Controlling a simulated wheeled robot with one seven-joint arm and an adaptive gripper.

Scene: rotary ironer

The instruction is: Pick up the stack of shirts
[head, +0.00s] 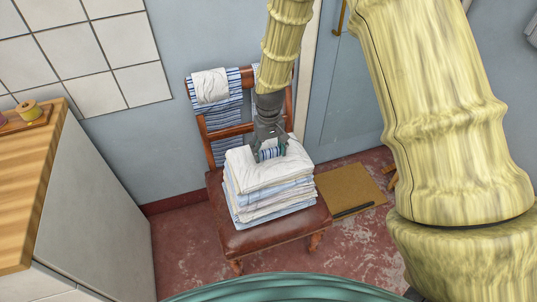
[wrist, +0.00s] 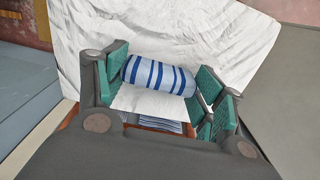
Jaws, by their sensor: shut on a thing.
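The stack of shirts (head: 270,192) lies on the dark red seat of a wooden chair, folded in white and pale blue layers with a white one on top. My gripper (head: 268,152) is over the top of the stack, pointing down. It is shut on a blue-and-white striped cloth roll (wrist: 158,76), which sits between the green finger pads at the top of the stack. In the wrist view the white top cloth (wrist: 190,30) spreads behind the roll. I cannot tell how the roll is joined to the stack.
The chair (head: 232,240) has striped and white cloths (head: 212,88) over its back. A wood-topped counter (head: 30,170) stands at the left. A brown mat (head: 348,188) lies on the red floor by the blue door (head: 345,110) at the right.

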